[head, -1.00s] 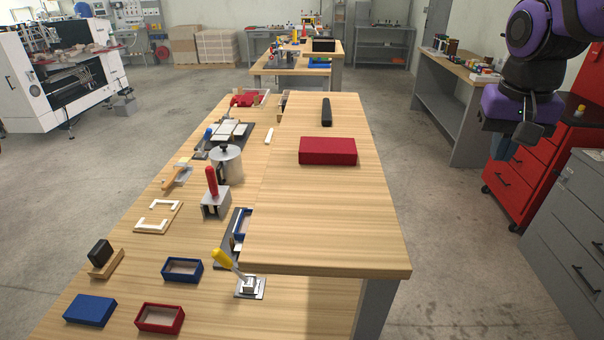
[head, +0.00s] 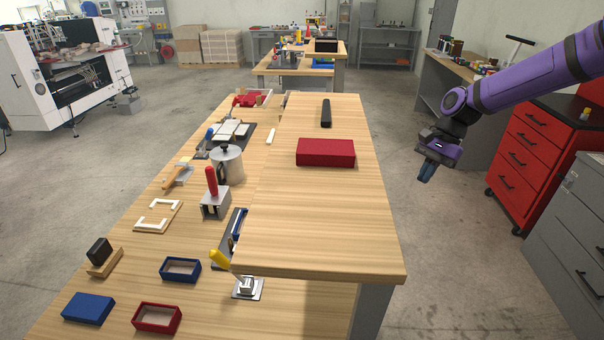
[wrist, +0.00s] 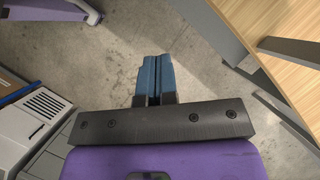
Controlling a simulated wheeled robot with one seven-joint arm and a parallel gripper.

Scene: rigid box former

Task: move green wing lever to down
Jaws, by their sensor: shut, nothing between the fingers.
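I cannot make out a green wing lever in either view.
A dark red box (head: 325,153) and a black bar (head: 326,114) lie on the raised top. Open blue and red boxes stand on the lower left part. A red drawer cabinet (head: 535,150) and a grey cabinet (head: 570,225) stand at the right. The floor between is free.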

